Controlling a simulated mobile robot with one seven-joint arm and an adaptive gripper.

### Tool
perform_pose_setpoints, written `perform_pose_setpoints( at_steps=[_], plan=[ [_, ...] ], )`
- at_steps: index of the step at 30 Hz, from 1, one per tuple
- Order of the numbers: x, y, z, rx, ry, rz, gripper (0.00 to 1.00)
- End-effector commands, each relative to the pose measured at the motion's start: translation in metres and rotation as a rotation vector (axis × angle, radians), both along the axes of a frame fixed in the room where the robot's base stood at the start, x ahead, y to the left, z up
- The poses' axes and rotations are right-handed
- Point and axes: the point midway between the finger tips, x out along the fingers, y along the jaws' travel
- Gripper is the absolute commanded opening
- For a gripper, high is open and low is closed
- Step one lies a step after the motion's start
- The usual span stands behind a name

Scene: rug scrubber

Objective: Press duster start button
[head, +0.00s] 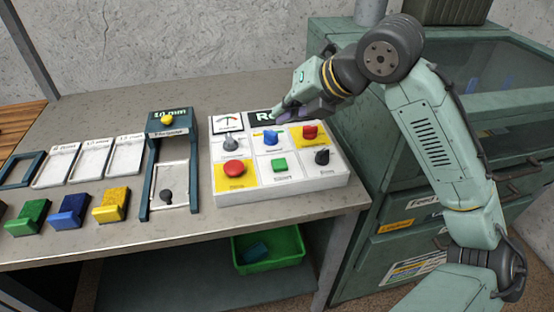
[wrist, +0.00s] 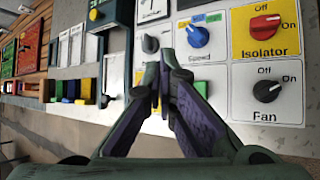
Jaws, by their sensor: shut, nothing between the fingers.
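The label by the green button is too small to read. In the wrist view a bit of the green button (wrist: 202,88) shows beside my right finger; the rest is hidden. My gripper (head: 281,110) is shut and empty, above the back of the panel, behind the green button and apart from it. Its fingertips (wrist: 153,77) meet in front of the panel in the wrist view.
Around the green button are a round red button (head: 233,168), a grey knob (head: 231,143), a blue speed knob (head: 271,138), a red isolator knob (head: 309,132) and a black fan knob (head: 322,157). A blue frame (head: 151,160) stands left. A green cabinet (head: 380,215) stands right.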

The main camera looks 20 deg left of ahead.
Motion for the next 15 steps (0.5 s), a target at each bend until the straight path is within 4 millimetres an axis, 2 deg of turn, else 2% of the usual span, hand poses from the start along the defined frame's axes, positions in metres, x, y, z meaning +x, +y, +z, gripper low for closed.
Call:
perform_pose_setpoints(
  at_steps=[8, 15],
  plan=[
    [0.000, 0.000, -0.004, 0.001, 0.000, -0.001, 0.00],
    [0.000, 0.000, -0.026, -0.001, 0.000, -0.003, 0.00]
  ],
)
